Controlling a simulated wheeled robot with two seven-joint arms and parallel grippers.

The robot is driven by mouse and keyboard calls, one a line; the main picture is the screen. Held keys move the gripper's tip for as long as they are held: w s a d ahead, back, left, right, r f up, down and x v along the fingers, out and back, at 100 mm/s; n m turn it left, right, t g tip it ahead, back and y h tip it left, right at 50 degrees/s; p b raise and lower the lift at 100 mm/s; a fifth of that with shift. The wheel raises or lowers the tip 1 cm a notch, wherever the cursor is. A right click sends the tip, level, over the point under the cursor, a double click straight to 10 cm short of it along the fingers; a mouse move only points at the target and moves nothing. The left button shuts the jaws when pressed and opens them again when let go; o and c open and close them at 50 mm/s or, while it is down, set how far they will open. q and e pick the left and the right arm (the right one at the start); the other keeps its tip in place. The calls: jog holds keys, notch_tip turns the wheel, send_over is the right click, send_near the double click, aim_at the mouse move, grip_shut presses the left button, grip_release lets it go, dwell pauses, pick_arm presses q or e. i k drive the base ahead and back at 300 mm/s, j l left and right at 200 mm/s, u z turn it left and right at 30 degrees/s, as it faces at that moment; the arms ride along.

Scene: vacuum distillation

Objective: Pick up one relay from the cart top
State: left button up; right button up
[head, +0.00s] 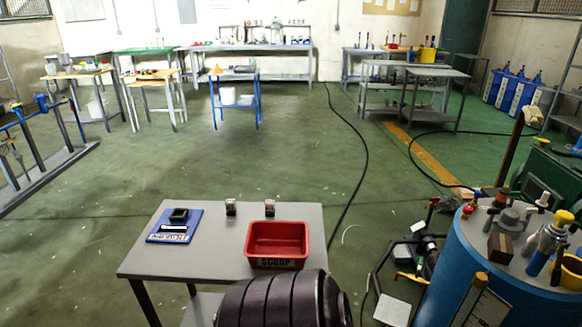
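The grey cart top (215,265) stands in the lower middle of the head view. Two small upright blocks with clear-looking tops, which look like relays, stand apart near its far edge: the left relay (231,207) and the right relay (270,208). A blue board (160,230) lies at the left with a dark square piece (179,215) and a white label strip on it; I cannot tell whether the dark piece is a relay. Neither of my grippers shows in this view.
A red scrap bin (277,226) stands on the cart's right side. A dark ribbed rounded body (285,302) covers the cart's near edge. A blue drum (455,265) with bottles and tools stands at the right. Cables cross the floor. Floor left of the cart is clear.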

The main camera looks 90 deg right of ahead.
aim_at(269, 205)
jog(key=z, duration=1.85)
jog(key=i+l+z, duration=0.1)
jog(key=z, duration=0.25)
jog(key=i+l+z, duration=0.1)
jog(key=z, duration=0.2)
jog(key=j, duration=0.9)
